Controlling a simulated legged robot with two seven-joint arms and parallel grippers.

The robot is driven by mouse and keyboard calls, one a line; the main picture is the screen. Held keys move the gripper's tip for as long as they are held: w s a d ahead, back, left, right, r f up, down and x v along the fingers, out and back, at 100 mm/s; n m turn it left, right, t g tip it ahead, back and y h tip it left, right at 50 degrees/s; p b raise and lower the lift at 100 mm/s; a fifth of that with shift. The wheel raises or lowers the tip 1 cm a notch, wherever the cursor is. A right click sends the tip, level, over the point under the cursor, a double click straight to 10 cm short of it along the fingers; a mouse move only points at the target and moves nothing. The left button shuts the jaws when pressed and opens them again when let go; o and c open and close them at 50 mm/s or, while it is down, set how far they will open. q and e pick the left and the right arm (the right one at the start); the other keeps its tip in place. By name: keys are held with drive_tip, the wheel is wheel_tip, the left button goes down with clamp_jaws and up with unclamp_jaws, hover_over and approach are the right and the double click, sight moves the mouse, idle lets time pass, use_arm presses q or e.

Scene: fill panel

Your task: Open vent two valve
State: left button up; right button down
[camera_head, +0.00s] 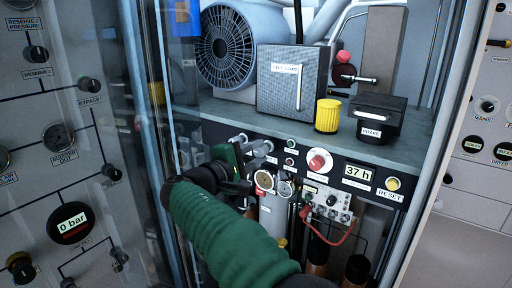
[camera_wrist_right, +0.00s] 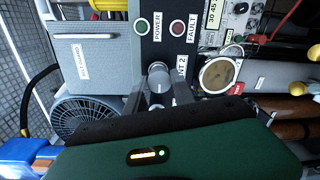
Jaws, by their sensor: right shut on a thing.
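The vent two valve is a small grey knob (camera_wrist_right: 159,74) on the dark panel strip. A partly covered label ending in "NT 2" (camera_wrist_right: 181,66) sits beside it in the right wrist view. My right gripper (camera_wrist_right: 158,92) is shut on this knob, with one finger on each side. In the head view my right gripper (camera_head: 248,162) reaches the left part of the strip, near grey knobs (camera_head: 262,146). The arm and gripper body hide part of the panel there. My left gripper is not in view.
A grey belt guard box (camera_head: 292,82), a fan (camera_head: 226,46), a yellow cylinder (camera_head: 327,115) and a black intake box (camera_head: 376,117) stand on the shelf above. Round gauges (camera_head: 264,179) lie close below the gripper. A cabinet frame post (camera_head: 152,110) stands left of my arm.

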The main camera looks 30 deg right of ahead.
drive_tip(key=shift+r+n+p, duration=0.25)
drive_tip(key=shift+n+p, duration=0.5)
drive_tip(key=shift+n, duration=0.15)
drive_tip(key=n+p, duration=0.5)
drive_tip(key=p, duration=0.1)
drive_tip(key=n+p, duration=0.5)
drive_tip(key=p, duration=0.2)
drive_tip(key=shift+f+n+g+h, duration=0.1)
drive_tip(key=shift+n+g+h, duration=0.2)
drive_tip(key=shift+f+n+p, duration=0.25)
drive_tip(key=shift+n+p, duration=0.45)
drive_tip(key=shift+p, duration=0.1)
drive_tip(key=c, duration=1.3)
unclamp_jaws()
drive_tip(key=shift+f, duration=0.1)
drive_tip(key=shift+o, duration=1)
drive_tip(key=shift+w, duration=0.15)
